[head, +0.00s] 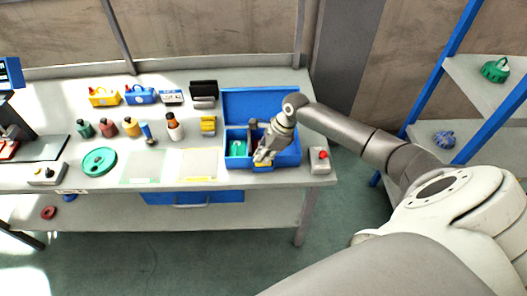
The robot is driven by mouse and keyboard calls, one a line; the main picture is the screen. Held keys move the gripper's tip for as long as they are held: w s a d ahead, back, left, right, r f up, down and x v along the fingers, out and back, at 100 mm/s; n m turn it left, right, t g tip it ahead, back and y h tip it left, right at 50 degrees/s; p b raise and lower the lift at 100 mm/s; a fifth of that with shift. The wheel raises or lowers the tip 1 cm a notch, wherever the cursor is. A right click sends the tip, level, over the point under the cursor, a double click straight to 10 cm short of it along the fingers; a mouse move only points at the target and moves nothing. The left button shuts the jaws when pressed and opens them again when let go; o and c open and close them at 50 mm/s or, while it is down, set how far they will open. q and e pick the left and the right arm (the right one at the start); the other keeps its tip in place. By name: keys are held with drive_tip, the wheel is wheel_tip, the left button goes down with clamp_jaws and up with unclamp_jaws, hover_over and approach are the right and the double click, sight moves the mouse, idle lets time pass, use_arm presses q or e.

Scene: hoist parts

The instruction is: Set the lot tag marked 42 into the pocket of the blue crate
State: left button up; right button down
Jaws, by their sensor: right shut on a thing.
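The blue crate (289,153) stands open at the right end of the workbench, its lid raised at the back. It has compartments, with a green piece (237,143) in the left one. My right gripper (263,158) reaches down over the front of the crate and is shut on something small. A yellow, tag-like piece (263,164) shows at its fingertips against the crate's front wall. I cannot read a 42 on it, and the gripper partly hides it. I cannot tell whether it sits in the pocket. My left gripper is not in view.
A grey box with a red button (319,158) stands close right of the crate. Yellow parts (208,125) and a bottle (174,127) stand to its left. Small yellow (104,97) and blue (139,95) carriers stand behind. Pale mats (198,165) lie clear at the front.

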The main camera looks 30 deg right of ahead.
drive_tip(key=shift+f, duration=0.2)
drive_tip(key=shift+w+d+f, duration=0.1)
drive_tip(key=shift+f, duration=0.3)
drive_tip(key=c, duration=1.5)
unclamp_jaws()
drive_tip(key=shift+c, duration=0.2)
drive_tip(key=shift+o, duration=0.4)
drive_tip(key=shift+o, duration=1.3)
drive_tip(key=shift+r+p, duration=1.6)
drive_tip(key=shift+p, duration=1.2)
